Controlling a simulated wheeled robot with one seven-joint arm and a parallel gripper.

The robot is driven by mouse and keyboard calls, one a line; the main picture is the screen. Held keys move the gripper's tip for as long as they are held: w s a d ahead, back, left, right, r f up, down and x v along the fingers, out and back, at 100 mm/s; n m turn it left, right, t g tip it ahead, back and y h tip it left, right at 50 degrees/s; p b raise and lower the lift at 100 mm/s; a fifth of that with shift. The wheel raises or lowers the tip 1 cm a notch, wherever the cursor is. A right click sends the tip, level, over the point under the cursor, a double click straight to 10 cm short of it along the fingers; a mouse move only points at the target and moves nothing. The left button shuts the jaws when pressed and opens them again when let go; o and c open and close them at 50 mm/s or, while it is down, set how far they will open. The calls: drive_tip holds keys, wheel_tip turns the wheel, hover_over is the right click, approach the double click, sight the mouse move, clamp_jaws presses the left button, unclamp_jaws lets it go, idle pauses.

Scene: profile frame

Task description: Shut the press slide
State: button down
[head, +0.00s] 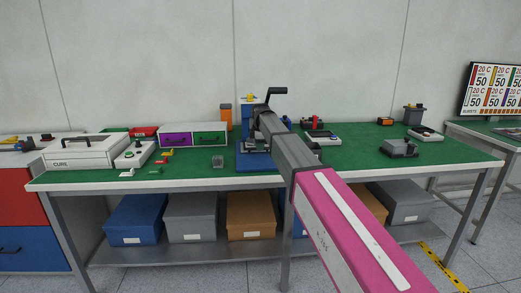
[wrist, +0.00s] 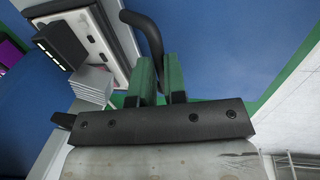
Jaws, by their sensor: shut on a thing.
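The blue press (head: 243,150) stands on the green bench top in the middle of the head view, partly hidden behind my arm. A black crank (head: 277,91) sticks out at its top. In the wrist view my gripper (wrist: 158,76) has its two green fingers on either side of a black curved handle (wrist: 149,34) and is shut on it. The handle is beside a light slide-like block (wrist: 122,30) with a dark part, over a blue surface. In the head view my fingers are hidden by my arm.
A grey device (head: 400,148) stands to the right. The green bench top (head: 340,165) is mostly clear near the front edge.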

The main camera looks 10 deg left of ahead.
drive_tip(key=c, duration=1.2)
unclamp_jaws()
drive_tip(key=shift+s, duration=0.1)
drive_tip(key=shift+o, duration=0.2)
drive_tip(key=shift+r, duration=0.45)
wheel_tip(320, 180, up, 3)
drive_tip(key=shift+f, duration=0.1)
drive_tip(key=s+a+r, duration=0.6)
drive_tip(key=s+r, duration=0.1)
drive_tip(key=s, duration=0.2)
drive_tip(key=shift+s+a+r, duration=0.15)
drive_tip(key=shift+s+a, duration=0.1)
drive_tip(key=shift+a, duration=0.1)
